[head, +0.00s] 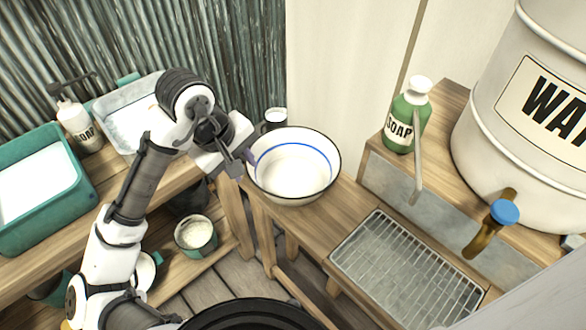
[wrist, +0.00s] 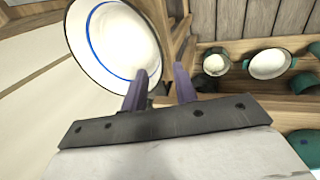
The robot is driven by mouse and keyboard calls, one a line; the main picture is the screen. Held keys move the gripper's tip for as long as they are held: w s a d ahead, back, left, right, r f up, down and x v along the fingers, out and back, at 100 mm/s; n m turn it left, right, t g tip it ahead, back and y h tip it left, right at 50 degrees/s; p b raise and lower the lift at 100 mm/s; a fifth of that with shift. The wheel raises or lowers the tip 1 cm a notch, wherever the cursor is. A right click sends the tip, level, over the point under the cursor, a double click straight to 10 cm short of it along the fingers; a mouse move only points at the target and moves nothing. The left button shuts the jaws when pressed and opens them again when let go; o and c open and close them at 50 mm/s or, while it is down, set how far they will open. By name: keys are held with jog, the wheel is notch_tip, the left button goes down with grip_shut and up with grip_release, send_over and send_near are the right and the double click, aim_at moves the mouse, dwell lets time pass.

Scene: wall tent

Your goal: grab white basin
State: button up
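The white basin (head: 293,172), with a blue ring inside and a dark rim, sits upright on the wooden bench in the middle of the head view. It also shows in the wrist view (wrist: 122,42) at the upper left. My gripper (head: 244,163) is at the basin's left rim. In the wrist view, my gripper (wrist: 160,86) has its two purple fingers apart. One finger overlaps the basin's inside and the other shows beyond the rim. The rim appears to lie between them; I cannot tell whether either finger touches it.
A dark-rimmed white mug (head: 275,118) stands behind the basin. A green soap bottle (head: 408,118) and a large water barrel (head: 520,120) stand on the right. A metal drain grate (head: 405,270) is at the front right. A teal tub (head: 45,215) sits on the left bench.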

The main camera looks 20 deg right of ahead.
aim_at(263, 188)
jog(key=x, duration=0.7)
jog(key=shift+d+p+x, duration=0.2)
jog(key=shift+p+x, duration=0.1)
jog(key=shift+x, duration=2.5)
jog(key=shift+r, duration=0.15)
grip_shut()
